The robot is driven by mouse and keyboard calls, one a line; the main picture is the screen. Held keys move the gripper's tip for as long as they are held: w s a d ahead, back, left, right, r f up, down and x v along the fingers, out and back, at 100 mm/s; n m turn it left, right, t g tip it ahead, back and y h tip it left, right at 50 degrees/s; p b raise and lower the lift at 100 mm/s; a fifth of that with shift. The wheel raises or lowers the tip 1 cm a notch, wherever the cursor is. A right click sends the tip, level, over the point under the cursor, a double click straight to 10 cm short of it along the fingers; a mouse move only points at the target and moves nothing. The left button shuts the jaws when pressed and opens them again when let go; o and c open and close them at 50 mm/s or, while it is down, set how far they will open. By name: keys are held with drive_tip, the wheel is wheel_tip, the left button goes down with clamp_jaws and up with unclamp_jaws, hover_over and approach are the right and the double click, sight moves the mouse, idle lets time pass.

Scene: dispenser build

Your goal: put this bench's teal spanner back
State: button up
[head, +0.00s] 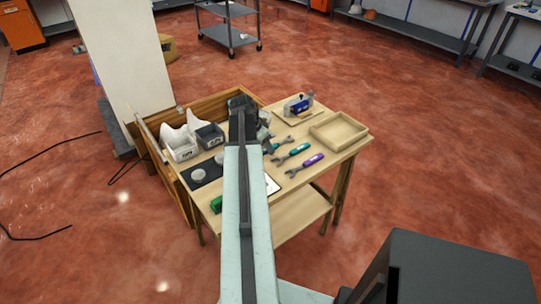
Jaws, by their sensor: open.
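The teal spanner (298,150) lies flat on the wooden bench (322,163), right of my arm, in the middle of a row of spanners. A purple-handled spanner (311,160) lies in front of it. Another spanner (281,141) lies behind it, and its handle colour is hard to make out. My gripper (243,104) is over the back part of the bench, behind and left of the teal spanner and apart from it. It is open. Its fingertips are small and dark, and my arm hides the bench beneath it.
An empty wooden tray (339,142) sits at the bench's right end, with a blue device on a board (299,109) behind it. White bins (182,151), a grey bin (210,139) and a dark mat (203,175) fill the left. A white panel (120,70) stands behind left.

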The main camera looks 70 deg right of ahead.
drive_tip(key=shift+s+d+f, duration=0.1)
drive_tip(key=shift+f, duration=0.2)
drive_tip(key=shift+f, duration=0.1)
clamp_jaws()
wheel_tip(320, 180, up, 18)
drive_tip(key=p, duration=1.8)
drive_tip(key=shift+r, duration=0.2)
